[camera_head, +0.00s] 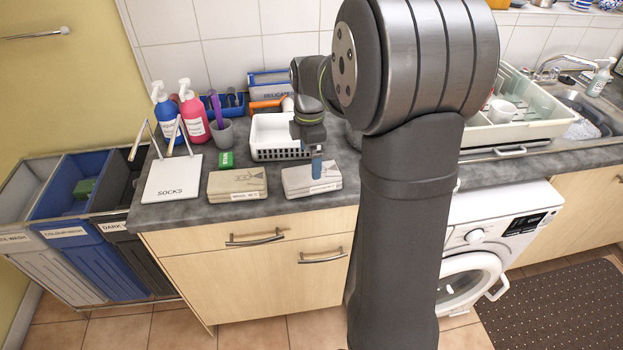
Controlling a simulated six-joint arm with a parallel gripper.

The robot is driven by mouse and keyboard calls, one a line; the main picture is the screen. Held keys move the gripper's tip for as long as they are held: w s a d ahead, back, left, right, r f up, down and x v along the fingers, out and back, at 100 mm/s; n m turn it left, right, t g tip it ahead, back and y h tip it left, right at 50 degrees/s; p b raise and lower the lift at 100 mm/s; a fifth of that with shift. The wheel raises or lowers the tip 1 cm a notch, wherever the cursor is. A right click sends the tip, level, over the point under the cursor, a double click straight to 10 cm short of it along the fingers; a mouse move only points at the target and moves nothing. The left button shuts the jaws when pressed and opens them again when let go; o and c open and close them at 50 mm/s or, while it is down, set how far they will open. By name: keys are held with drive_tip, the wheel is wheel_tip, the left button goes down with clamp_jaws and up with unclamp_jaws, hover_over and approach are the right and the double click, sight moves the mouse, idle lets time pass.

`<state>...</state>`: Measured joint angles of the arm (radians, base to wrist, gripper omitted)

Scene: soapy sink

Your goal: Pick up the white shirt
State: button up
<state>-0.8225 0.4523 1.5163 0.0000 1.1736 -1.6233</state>
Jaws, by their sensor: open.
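I cannot pick out a white shirt with certainty. Two flat, pale, labelled bundles lie on the grey counter: a beige one (237,185) and a lighter greyish-white one (300,183) to its right. Their labels are too small to read. My gripper (316,168) points down at the lighter bundle's upper right part, with its blue-grey tip over it. It is open; I cannot tell whether it touches the bundle. My arm hides part of the counter to the right. A crumpled whitish thing (583,128) lies by the sink.
A white SOCKS board (170,180), a green block (226,160), a white basket (268,140) and bottles (193,118) crowd the counter. Labelled bins (90,245) stand left, one holding something green. A dish rack (520,115) and washing machine (480,245) are right.

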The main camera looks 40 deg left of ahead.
sight(297, 182)
drive_tip(key=f, duration=0.7)
drive_tip(key=shift+w+f, duration=0.15)
drive_tip(key=shift+w, duration=0.1)
drive_tip(key=shift+c, duration=0.2)
drive_tip(key=c, duration=1.1)
